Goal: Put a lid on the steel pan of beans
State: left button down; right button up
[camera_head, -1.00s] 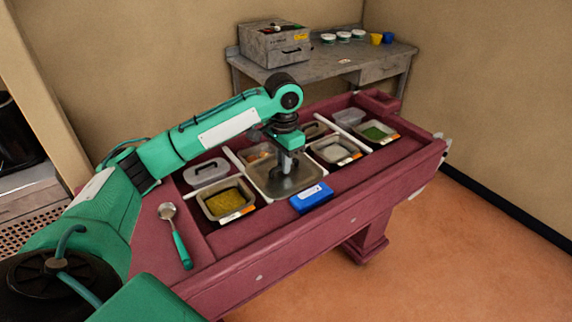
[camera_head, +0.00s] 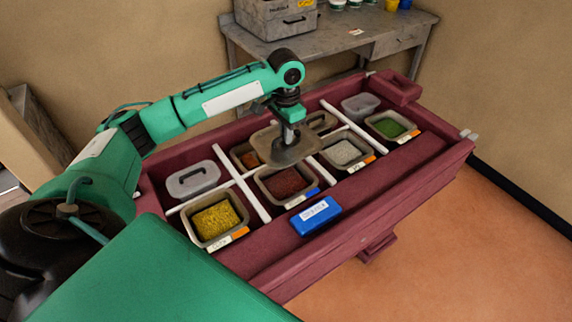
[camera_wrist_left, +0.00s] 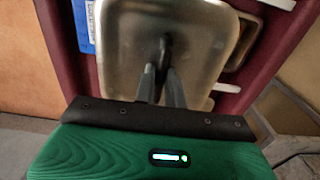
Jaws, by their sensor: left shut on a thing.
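A flat steel lid (camera_head: 303,151) hangs level above the trough, gripped by its handle. My left gripper (camera_head: 289,136) is shut on that dark handle. In the left wrist view my gripper (camera_wrist_left: 160,82) pinches the handle at the middle of the lid (camera_wrist_left: 122,62). A steel pan (camera_head: 261,187) with dark red contents that look like beans sits uncovered, below and slightly nearer than the lid. The lid overlaps the pan's far edge in the head view and hides part of what lies behind. My right gripper is not in view.
Left is a pan of yellow food (camera_head: 193,228); right are pans of white (camera_head: 338,165) and green food (camera_head: 377,136). White dividers separate compartments. A blue labelled box (camera_head: 316,216) lies on the front ledge. A clear lidded container (camera_head: 193,179) stands at left.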

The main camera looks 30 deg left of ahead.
pick_arm(q)
notch_tip(320, 180, down, 14)
jog(key=p, duration=0.2)
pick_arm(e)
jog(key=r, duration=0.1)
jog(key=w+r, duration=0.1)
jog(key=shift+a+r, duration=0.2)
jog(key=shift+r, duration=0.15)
pick_arm(q)
jog(key=shift+w+a+f, duration=0.1)
jog(key=shift+f, duration=0.55)
jog(key=c, duration=1.5)
grip_release()
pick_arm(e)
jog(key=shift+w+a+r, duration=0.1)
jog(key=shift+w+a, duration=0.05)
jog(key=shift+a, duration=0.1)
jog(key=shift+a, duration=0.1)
